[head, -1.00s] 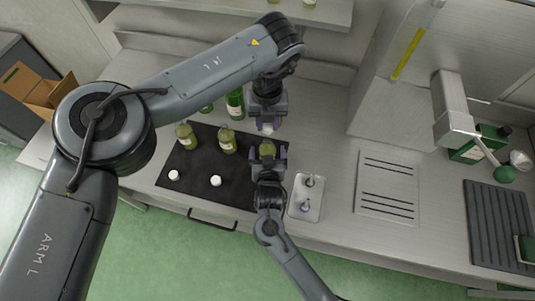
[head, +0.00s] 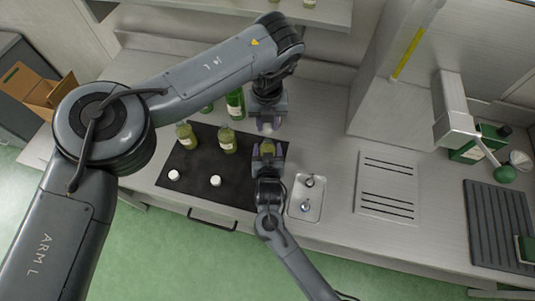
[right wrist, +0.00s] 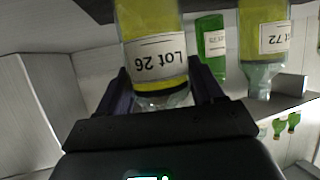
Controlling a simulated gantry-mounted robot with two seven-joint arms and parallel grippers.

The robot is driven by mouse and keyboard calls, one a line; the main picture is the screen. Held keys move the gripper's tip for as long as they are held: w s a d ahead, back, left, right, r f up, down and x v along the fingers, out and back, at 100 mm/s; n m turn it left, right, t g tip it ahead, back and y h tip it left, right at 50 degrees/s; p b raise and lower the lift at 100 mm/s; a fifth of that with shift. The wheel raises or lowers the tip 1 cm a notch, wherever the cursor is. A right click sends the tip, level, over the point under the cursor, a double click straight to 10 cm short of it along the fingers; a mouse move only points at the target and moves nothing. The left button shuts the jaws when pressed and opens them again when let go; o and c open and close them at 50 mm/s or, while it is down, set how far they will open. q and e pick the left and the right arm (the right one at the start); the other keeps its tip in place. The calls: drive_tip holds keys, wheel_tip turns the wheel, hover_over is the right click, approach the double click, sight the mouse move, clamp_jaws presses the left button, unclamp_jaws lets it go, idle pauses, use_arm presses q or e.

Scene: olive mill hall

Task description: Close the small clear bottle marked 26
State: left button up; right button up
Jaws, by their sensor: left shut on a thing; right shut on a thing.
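The small bottle marked Lot 26 (right wrist: 158,48) holds yellow-green liquid and looks upside down in the right wrist view. My right gripper (head: 267,150) is shut on this bottle (head: 267,148) near the right edge of the dark mat. My left gripper (head: 267,125) is just behind it in the head view, shut on a small white thing, apparently a cap (head: 267,128). The bottle's mouth is hidden in the right wrist view, and I cannot tell whether the cap touches it.
Two yellow-green bottles (head: 227,141) (head: 186,136) and two white caps (head: 174,175) (head: 215,181) are on the dark mat (head: 195,190). A green bottle (head: 235,104) stands behind.

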drive_tip(key=shift+c, duration=0.8)
use_arm(q)
hover_over(268, 141)
drive_tip(key=shift+f, duration=2.5)
drive_tip(key=shift+f, duration=0.1)
drive_tip(key=shift+f, duration=0.8)
drive_tip(key=shift+f, duration=0.6)
